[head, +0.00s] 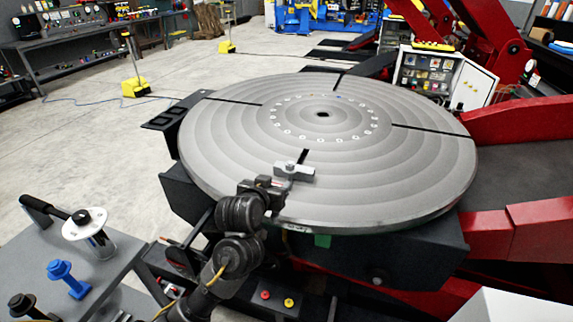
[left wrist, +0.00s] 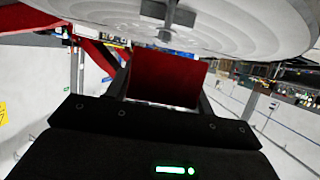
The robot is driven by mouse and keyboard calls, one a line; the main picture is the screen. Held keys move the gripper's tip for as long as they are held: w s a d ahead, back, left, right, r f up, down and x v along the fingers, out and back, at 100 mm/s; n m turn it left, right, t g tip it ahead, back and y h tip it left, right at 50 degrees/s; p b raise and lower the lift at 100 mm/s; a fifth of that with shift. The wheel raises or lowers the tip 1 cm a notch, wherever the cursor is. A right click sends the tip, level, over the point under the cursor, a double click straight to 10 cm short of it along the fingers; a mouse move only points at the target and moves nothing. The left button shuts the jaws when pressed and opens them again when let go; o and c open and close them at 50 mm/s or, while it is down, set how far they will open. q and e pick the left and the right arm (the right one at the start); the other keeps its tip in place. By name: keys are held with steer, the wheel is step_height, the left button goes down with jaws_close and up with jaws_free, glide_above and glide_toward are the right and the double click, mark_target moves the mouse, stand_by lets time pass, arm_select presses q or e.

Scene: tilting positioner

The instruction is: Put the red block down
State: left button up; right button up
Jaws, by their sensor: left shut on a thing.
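The red block (left wrist: 165,78) shows in the left wrist view, held between the fingers of my left gripper (left wrist: 163,90). In the head view my left gripper (head: 268,184) overlaps the near edge of the round grey turntable (head: 400,165), and I cannot make out the block there. The turntable (left wrist: 235,20) fills the top of the left wrist view. Whether the block touches it I cannot tell. My right gripper is in neither view.
A grey clamp (head: 294,170) sits at the near slot of the turntable, just beyond my left gripper. A grey bench (head: 95,262) with a blue-handled tool (head: 66,278) stands at the lower left. Red machine arms (head: 520,120) stand at the right. The turntable top is otherwise mostly clear.

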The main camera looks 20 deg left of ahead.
arm_select(q)
steer(key=shift+r, duration=0.1)
steer(key=shift+r, duration=0.35)
steer(key=r, duration=0.2)
steer(key=s+r, duration=0.1)
steer(key=r, duration=0.1)
steer(key=a+r, duration=0.1)
steer(key=shift+s+r, duration=0.35)
steer(key=shift+r, duration=0.05)
steer(key=s+a+r+y, duration=0.1)
steer(key=s+a+r, duration=0.2)
steer(key=r, duration=0.2)
step_height(320, 180, down, 6)
steer(key=s, duration=0.1)
steer(key=shift+s+n, duration=0.4)
